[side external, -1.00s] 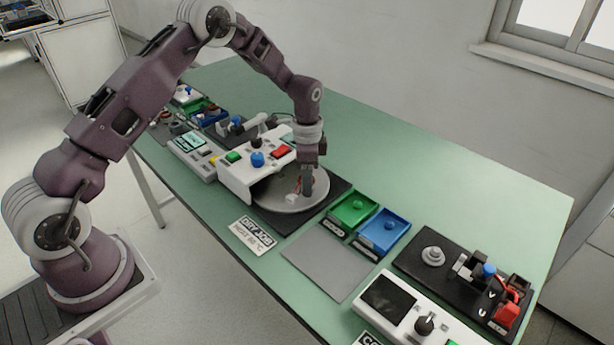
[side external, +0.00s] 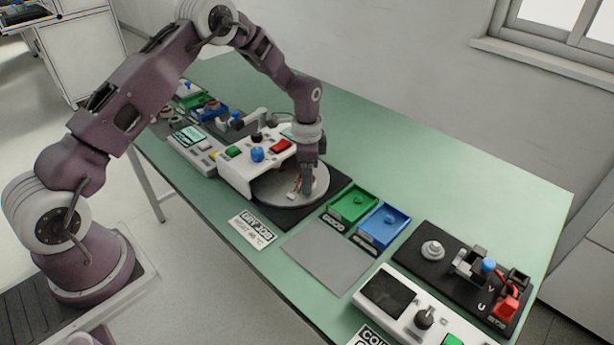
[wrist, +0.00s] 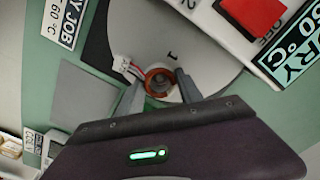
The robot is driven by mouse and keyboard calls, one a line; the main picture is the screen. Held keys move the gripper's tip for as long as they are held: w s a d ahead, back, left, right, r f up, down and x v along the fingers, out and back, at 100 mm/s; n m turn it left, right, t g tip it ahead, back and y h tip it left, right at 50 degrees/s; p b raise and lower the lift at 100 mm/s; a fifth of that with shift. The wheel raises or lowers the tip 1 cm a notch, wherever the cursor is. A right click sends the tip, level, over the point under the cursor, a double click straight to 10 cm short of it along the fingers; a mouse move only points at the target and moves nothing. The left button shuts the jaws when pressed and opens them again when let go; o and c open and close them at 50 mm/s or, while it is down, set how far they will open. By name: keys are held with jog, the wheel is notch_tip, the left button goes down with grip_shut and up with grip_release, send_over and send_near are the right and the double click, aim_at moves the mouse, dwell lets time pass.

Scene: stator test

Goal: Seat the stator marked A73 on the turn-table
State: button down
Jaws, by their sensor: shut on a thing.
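The stator (wrist: 158,82), a small ring with copper-coloured windings, is between the two fingers of my gripper (wrist: 160,92) in the wrist view. My gripper is shut on it, low over the grey round turn-table (wrist: 205,68). Red and white leads run from the stator to a white connector (wrist: 122,63). I cannot read a mark on the stator, nor tell whether it touches the disc. In the side view my gripper (side external: 307,190) points down over the right part of the turn-table (side external: 275,200), largely hiding the stator; the white connector (side external: 292,195) shows beside it.
A white machine housing (side external: 235,175) with buttons overhangs the disc's back left. Green (side external: 352,203) and blue (side external: 383,225) trays and a grey mat (side external: 325,262) lie to the right. A test fixture (side external: 435,253) and control box (side external: 395,300) stand farther right. The table behind the trays is clear.

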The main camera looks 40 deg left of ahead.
jog(key=c, duration=0.7)
grip_release()
notch_tip(320, 180, up, 7)
jog(key=shift+r, duration=0.1)
jog(key=s+d+r+n+t, duration=0.1)
jog(key=s+d+r+n, duration=0.1)
jog(key=s+r, duration=0.6)
jog(key=s+d+r+n+t, duration=0.15)
jog(key=s+r, duration=0.35)
jog(key=r, duration=0.7)
jog(key=s+d+r+n+t, duration=0.1)
jog(key=s+n, duration=0.1)
jog(key=s, duration=0.8)
jog(key=s+d+r+n+t, duration=0.1)
jog(key=s+n+t, duration=0.1)
jog(key=s, duration=0.8)
jog(key=shift+r+n, duration=0.15)
jog(key=shift+n, duration=0.6)
